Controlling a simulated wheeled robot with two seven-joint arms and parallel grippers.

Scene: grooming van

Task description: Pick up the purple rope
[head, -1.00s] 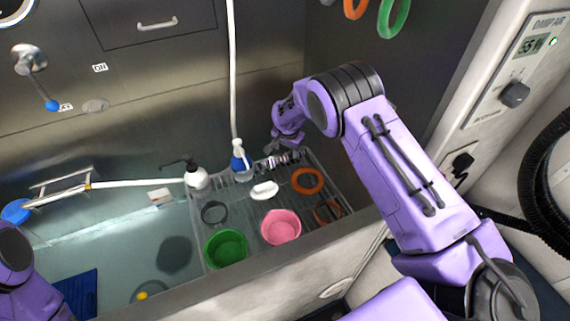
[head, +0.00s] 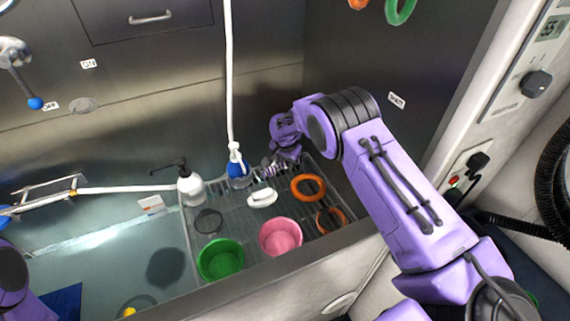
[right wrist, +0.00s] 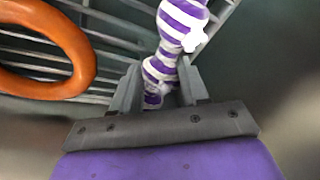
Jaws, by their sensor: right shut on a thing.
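The purple rope (right wrist: 176,25) is striped purple and white. In the right wrist view it runs up from between the fingers of my right gripper (right wrist: 160,85), which is shut on it. In the head view the rope (head: 270,169) shows small at the back of the wire rack, and my right gripper (head: 282,157) is right at it, partly hidden by my own wrist. I cannot tell whether the rope still touches the rack. My left arm shows only at the lower left edge, and its gripper is out of view.
The wire rack (head: 235,209) also holds an orange ring (head: 308,187), a pink bowl (head: 281,249), a green bowl (head: 221,272), a white item (head: 262,198) and a blue spray bottle (head: 237,177). A white pump bottle (head: 190,188) stands at its left. The dark wall is close behind my right gripper.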

